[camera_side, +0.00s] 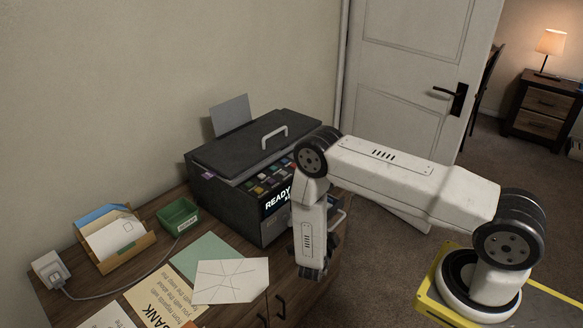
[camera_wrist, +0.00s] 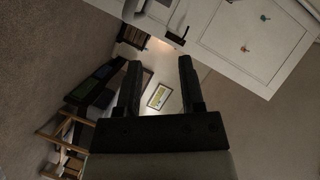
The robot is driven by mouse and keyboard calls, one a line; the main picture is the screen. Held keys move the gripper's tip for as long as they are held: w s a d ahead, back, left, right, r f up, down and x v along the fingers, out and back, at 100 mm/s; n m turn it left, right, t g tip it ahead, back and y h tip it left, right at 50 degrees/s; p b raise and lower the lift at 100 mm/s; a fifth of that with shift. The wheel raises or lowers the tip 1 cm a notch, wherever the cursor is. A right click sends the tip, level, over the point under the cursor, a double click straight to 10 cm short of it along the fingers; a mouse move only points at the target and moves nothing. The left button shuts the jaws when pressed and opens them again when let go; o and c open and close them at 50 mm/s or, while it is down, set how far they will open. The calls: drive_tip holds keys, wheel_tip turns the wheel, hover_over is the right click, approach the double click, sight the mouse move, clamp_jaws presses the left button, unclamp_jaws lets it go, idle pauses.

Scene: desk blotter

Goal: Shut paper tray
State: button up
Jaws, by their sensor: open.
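The dark printer (camera_side: 236,205) stands on the wooden desk, with a lit "READY" display on its front. Its lid (camera_side: 255,145) is down and has a light handle (camera_side: 273,135). My arm covers much of the printer's front, so I cannot clearly see the paper tray or how far out it is. A pale handle-like part (camera_side: 337,215) shows just right of my arm. My gripper (camera_side: 312,272) hangs low in front of the printer. In the wrist view my gripper (camera_wrist: 158,75) is open, with nothing between its fingers and the room beyond.
A white door (camera_side: 408,75) stands behind. Carpeted floor lies right of the desk. The wrist view shows the door (camera_wrist: 250,40) and dark furniture.

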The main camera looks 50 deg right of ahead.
drive_tip(key=r, duration=0.2)
drive_tip(key=n+t+y, duration=0.3)
drive_tip(key=t, duration=0.1)
approach(335, 211)
drive_tip(key=w, duration=0.1)
drive_tip(key=w+d+r, duration=0.1)
drive_tip(key=w+r, duration=0.1)
drive_tip(key=shift+d+r, duration=0.15)
drive_tip(key=shift+d, duration=0.15)
drive_tip(key=shift+w+d+n+t+y, duration=0.1)
drive_tip(key=shift+d+n+t+y, duration=0.2)
drive_tip(key=shift+d+t+y, duration=0.5)
drive_tip(key=shift+d+f+n+t+y, duration=0.25)
drive_tip(key=shift+d+n+t+y, duration=0.15)
drive_tip(key=shift+d+t+y, duration=0.25)
drive_tip(key=shift+s+r+n+t+y, duration=0.6)
drive_tip(key=shift+s+n+t+y, duration=1.25)
drive_tip(key=shift+s+y, duration=2.45)
drive_tip(key=f, duration=0.5)
drive_tip(key=shift+w+f, duration=0.1)
drive_tip(key=shift+w, duration=0.1)
